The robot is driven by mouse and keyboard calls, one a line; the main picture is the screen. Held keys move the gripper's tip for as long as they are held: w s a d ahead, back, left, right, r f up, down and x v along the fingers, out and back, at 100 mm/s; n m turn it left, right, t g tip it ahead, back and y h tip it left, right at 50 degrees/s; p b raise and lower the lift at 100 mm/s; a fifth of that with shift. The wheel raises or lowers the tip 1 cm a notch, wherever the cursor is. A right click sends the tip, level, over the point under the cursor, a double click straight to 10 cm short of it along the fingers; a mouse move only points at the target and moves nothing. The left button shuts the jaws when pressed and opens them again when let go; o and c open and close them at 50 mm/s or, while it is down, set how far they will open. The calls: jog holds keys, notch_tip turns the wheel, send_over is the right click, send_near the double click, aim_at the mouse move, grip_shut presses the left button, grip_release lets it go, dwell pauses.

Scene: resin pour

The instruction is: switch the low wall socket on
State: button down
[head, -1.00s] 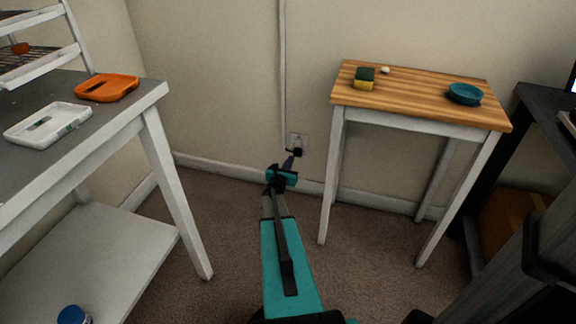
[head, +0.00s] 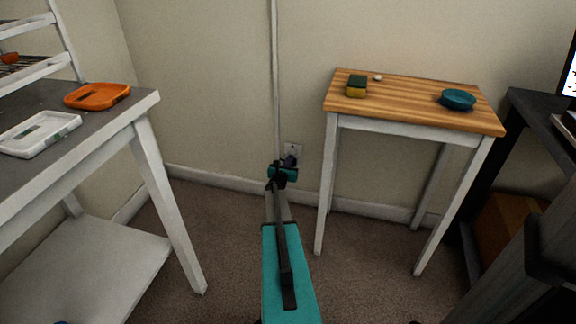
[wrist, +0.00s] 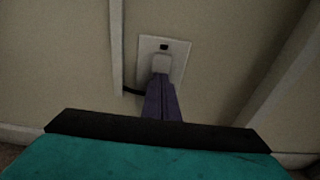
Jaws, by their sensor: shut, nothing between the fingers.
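The low wall socket (head: 295,148) is a pale plate just above the skirting board, partly hidden by my gripper in the head view. In the wrist view the socket plate (wrist: 178,47) shows a small dark switch (wrist: 164,46) in its upper part. A black cable (wrist: 132,91) runs from the left behind my fingers; the plug is mostly hidden. My gripper (wrist: 161,76) has purple fingers, shut and empty, pointing at the plate below the switch. A pale block (wrist: 161,63) sits at the fingertips; I cannot tell whether they touch it.
A vertical white conduit (head: 275,80) runs down the wall left of the socket. A wooden-topped table (head: 410,100) with a sponge (head: 357,86) and a teal dish (head: 458,99) stands right. A grey bench (head: 75,100) with trays stands left. Carpet is clear between them.

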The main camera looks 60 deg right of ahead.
jog(key=shift+w+d, duration=0.1)
jog(key=shift+d, duration=0.35)
jog(key=shift+w+a+f+b, duration=0.1)
jog(key=shift+w+f+b, duration=0.1)
jog(key=shift+b, duration=0.55)
